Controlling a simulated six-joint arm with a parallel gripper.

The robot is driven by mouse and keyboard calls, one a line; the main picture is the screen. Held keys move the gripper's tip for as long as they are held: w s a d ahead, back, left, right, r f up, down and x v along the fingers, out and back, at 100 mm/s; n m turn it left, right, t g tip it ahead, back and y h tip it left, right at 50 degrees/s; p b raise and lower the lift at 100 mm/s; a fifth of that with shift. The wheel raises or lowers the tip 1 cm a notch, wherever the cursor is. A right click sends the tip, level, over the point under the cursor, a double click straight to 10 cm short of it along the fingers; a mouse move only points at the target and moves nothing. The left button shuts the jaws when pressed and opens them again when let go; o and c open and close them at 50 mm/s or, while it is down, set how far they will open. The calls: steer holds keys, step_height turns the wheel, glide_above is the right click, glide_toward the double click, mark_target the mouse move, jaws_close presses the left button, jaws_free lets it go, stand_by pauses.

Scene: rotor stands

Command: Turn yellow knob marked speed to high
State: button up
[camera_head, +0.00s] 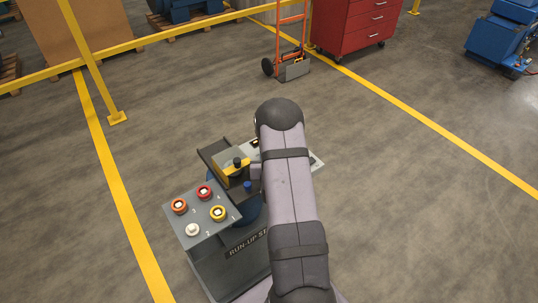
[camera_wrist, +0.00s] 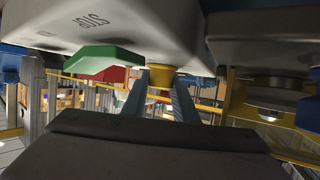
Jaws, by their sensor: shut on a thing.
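In the wrist view my gripper (camera_wrist: 160,92) has its two blue-grey fingers on either side of a small yellow knob (camera_wrist: 161,78) under a pale grey housing. The fingers are shut on this knob. Its label and setting cannot be read. A STOP label (camera_wrist: 92,20) is on the housing to the left, with a green part (camera_wrist: 103,57) and a red part (camera_wrist: 113,74) below it. In the head view my arm hides most of the gripper and the knob it holds.
A yellow-and-grey box (camera_head: 231,166) stands behind. Yellow rails (camera_head: 100,90) are at left; open floor lies right.

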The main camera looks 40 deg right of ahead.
steer(key=shift+r, duration=0.1)
steer(key=o, duration=1.1)
steer(key=shift+c, duration=0.2)
steer(key=shift+s, duration=0.1)
steer(key=shift+s+a+r+b, duration=0.2)
steer(key=shift+s+a+b, duration=0.2)
steer(key=shift+s, duration=0.15)
steer(key=shift+b+v, duration=0.75)
steer(key=shift+v, duration=2.1)
